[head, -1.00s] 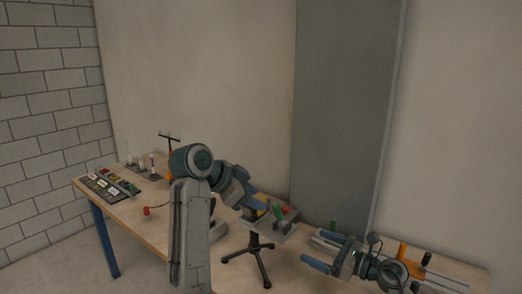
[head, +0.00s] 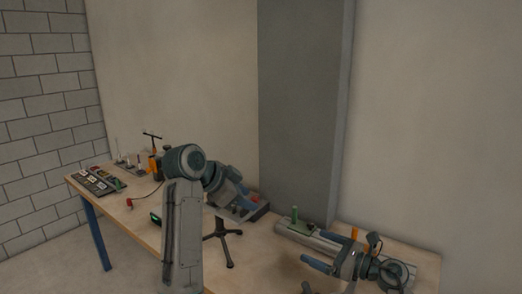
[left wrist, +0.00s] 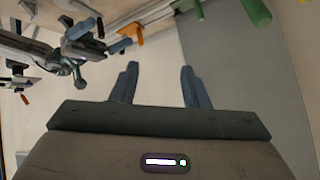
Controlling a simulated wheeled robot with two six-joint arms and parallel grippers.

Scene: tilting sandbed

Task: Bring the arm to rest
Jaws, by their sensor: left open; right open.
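My left arm rises in the middle of the head view and bends over to the right. Its gripper (head: 244,203) hangs in front of a grey tray-like part (head: 262,211), which it partly hides. In the left wrist view, the two blue-grey fingers (left wrist: 160,84) stand wide apart with nothing between them. My right gripper (head: 312,275) is low at the right of the head view, its blue fingers pointing left in front of a long grey rail.
A black-legged stand (head: 221,236) is beside my left arm. The grey rail (head: 300,236) carries a green post (head: 295,215). Dark trays (head: 97,182) lie at the table's far left end. A grey panel (head: 300,110) rises behind. The table's left front stretch is mostly clear.

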